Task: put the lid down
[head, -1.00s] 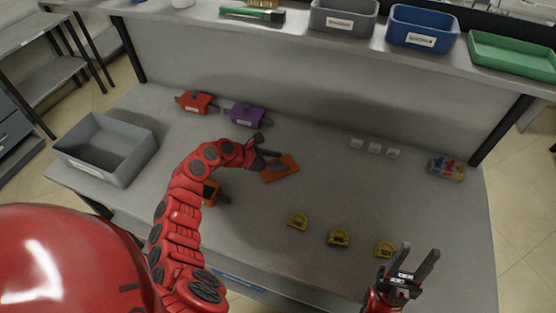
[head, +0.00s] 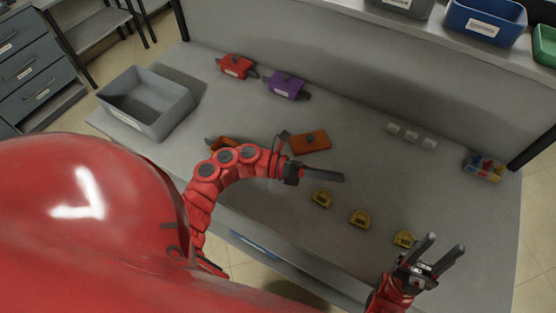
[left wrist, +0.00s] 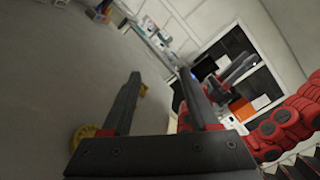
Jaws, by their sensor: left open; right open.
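The orange lid (head: 310,141) lies flat on the grey table in the head view, with a small dark knob on top. My left gripper (head: 342,178) is just in front of the lid and to its right, apart from it. Its two open fingers also show in the left wrist view (left wrist: 160,74), with nothing between them. An orange pot (head: 222,143) stands left of the lid, mostly hidden behind my left arm. My right gripper (head: 447,242) is open and empty at the front right of the table.
A red pot (head: 236,66) and a purple pot (head: 287,85) stand at the back left. A grey bin (head: 148,103) is at the left end. Yellow pieces (head: 360,218) lie in front, white cubes (head: 411,135) behind. A colourful block set (head: 484,167) is far right.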

